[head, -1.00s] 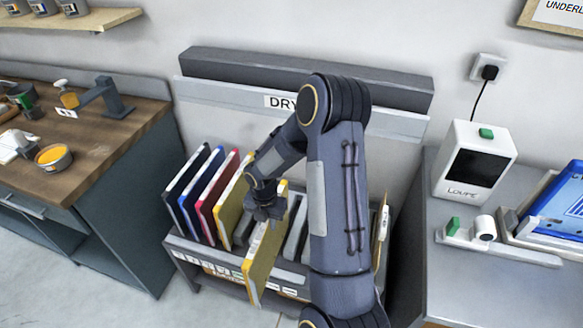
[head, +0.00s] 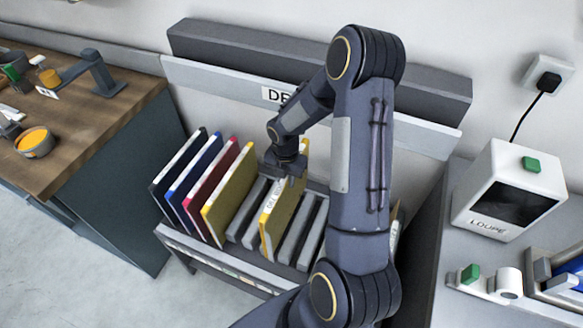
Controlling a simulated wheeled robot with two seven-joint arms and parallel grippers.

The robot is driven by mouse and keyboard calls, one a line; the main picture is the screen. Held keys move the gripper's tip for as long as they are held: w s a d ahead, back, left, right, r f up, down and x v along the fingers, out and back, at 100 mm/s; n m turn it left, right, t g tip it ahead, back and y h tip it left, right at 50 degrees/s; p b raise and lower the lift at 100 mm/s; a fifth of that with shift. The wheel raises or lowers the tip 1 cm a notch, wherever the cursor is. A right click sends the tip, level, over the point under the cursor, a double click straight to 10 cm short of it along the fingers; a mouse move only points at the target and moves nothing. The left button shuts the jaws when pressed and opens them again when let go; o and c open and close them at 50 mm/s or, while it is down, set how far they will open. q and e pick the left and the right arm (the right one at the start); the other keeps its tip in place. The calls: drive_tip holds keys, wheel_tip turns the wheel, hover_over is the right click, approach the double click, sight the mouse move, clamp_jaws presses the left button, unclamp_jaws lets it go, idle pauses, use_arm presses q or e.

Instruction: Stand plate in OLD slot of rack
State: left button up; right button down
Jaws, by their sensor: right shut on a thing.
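My right gripper (head: 288,172) is shut on the top edge of a yellow plate (head: 285,215) with a white lettered strip along its edge. The plate stands upright in line with the rack's slots, between grey dividers. Its lower edge is hidden, so I cannot tell whether it is seated. The rack (head: 196,243) is a grey stand; its front labels are too small and oblique to read, so I cannot pick out OLD. Black (head: 180,172), blue (head: 196,178), red (head: 212,183) and another yellow plate (head: 230,193) stand at its left. My left gripper is out of view.
A wooden-topped bench (head: 85,130) stands left, with an orange-filled bowl (head: 34,142). At right, a grey counter (head: 440,270) holds the white LOUPE box (head: 510,190). My right arm hides the rack's right part. Grey dividers (head: 298,232) show beside the held plate.

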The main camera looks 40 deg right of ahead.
drive_tip(key=shift+w+d, duration=0.1)
drive_tip(key=shift+d, duration=0.05)
drive_tip(key=shift+f, duration=0.2)
drive_tip(key=shift+f+b, duration=0.45)
drive_tip(key=shift+b, duration=0.1)
wheel_tip(320, 180, down, 2)
drive_tip(key=shift+f+b, duration=0.25)
drive_tip(key=shift+b, duration=0.75)
drive_tip(key=shift+f+b, duration=2.55)
drive_tip(key=shift+f, duration=0.7)
drive_tip(key=shift+f+b, duration=0.3)
drive_tip(key=shift+f, duration=0.05)
drive_tip(key=c, duration=1.2)
unclamp_jaws()
drive_tip(key=shift+o, duration=0.2)
